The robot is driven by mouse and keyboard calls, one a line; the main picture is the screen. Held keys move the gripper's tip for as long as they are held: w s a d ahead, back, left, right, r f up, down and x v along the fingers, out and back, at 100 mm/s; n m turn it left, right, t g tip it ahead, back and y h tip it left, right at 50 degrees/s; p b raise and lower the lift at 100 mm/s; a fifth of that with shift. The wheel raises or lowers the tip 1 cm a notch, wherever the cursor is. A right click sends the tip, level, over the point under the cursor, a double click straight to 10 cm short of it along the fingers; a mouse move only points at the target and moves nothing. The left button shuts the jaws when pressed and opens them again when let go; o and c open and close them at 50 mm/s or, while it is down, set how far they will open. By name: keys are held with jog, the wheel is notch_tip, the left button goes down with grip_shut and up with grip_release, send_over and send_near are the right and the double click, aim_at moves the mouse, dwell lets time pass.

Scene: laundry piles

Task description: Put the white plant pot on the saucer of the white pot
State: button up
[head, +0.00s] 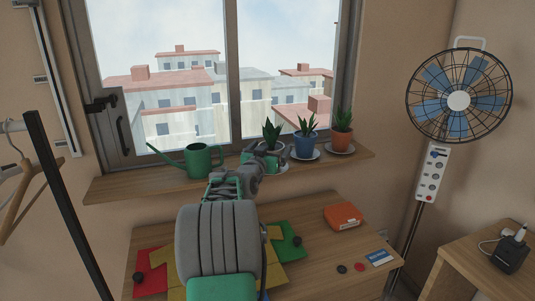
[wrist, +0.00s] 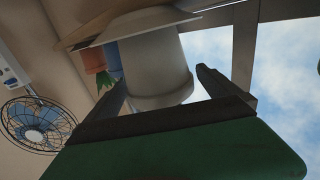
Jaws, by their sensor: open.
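The white plant pot (head: 273,146) with a green plant stands on the window sill, largely hidden behind my gripper (head: 270,160) in the head view. In the wrist view, which is upside down, the white pot (wrist: 155,62) fills the space between the two dark fingers of my gripper (wrist: 162,77). The fingers are open, one on each side of the pot near its rim. The pale saucer (wrist: 143,22) shows at the pot's base. I cannot tell whether the pot rests fully on it or whether the fingers touch the pot.
To the right on the sill (head: 120,188) stand a blue pot (head: 305,145) and a terracotta pot (head: 341,141), each on a saucer. A green watering can (head: 199,161) stands to the left. The window is behind. An orange box (head: 343,217) lies on the table below.

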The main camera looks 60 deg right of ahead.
jog(key=s+a+b, duration=0.2)
jog(key=a, duration=0.9)
jog(key=w+a+f+n+t+y, duration=0.35)
jog(key=w+a+f+y, duration=0.35)
jog(key=w+a, duration=0.5)
jog(key=w+a+f+n+y, duration=0.1)
jog(key=a+f+n+y, duration=0.3)
jog(key=a, duration=0.6)
jog(key=w+a+f+n+y, duration=0.1)
jog(key=a+f, duration=0.4)
jog(key=a, duration=0.5)
jog(key=s+a+f+n+g+y, duration=0.2)
jog(key=s+a, duration=0.4)
jog(key=a, duration=0.5)
jog(key=s+a+f+n+g+y, duration=0.2)
jog(key=s+a+f+n+y, duration=0.2)
jog(key=a, duration=0.8)
jog(key=s+f+n, duration=0.1)
jog(key=s+n, duration=0.1)
jog(key=s, duration=0.1)
jog(key=shift+s+f, duration=0.15)
jog(key=shift+f, duration=0.15)
jog(key=shift+d, duration=0.1)
